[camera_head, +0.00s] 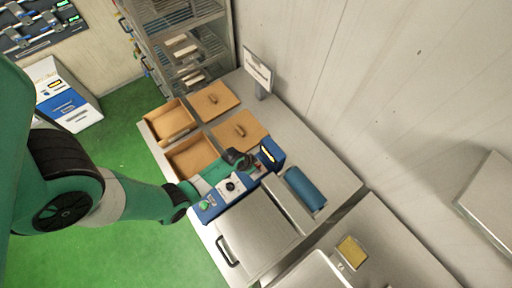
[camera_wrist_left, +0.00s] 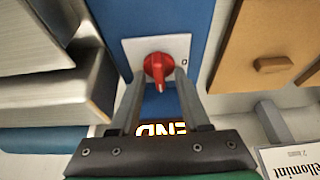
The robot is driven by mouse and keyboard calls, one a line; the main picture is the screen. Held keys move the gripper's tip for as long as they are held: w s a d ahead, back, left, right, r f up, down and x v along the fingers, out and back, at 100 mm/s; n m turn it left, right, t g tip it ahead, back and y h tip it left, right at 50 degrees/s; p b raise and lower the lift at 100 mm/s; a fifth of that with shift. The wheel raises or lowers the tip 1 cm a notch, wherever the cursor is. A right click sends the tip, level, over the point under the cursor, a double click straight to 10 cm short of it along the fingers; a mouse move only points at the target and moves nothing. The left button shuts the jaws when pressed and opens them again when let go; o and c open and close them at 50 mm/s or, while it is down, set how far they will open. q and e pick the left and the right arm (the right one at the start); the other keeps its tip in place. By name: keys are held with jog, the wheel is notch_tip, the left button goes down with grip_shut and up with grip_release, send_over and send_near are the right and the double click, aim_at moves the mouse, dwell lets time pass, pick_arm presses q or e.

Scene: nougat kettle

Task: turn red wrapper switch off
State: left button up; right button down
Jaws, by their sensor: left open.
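The red switch knob (camera_wrist_left: 157,66) sits on a white plate (camera_wrist_left: 128,50) on the front of a blue box (camera_wrist_left: 165,18) in the left wrist view. A "0" mark is on the plate to the right of the knob. My left gripper (camera_wrist_left: 158,80) is open, with one finger on each side of the knob. Whether the fingers touch the knob cannot be told. In the head view my left gripper (camera_head: 243,162) is at the blue box (camera_head: 270,152), and the knob is mostly hidden there. My right gripper is not in view.
Wooden bins (camera_head: 192,157) stand left of the box on the steel table (camera_head: 330,178). A blue roll (camera_head: 305,188) lies to the right. A sign (camera_head: 257,72) stands behind.

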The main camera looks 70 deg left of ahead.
pick_arm(q)
grip_shut()
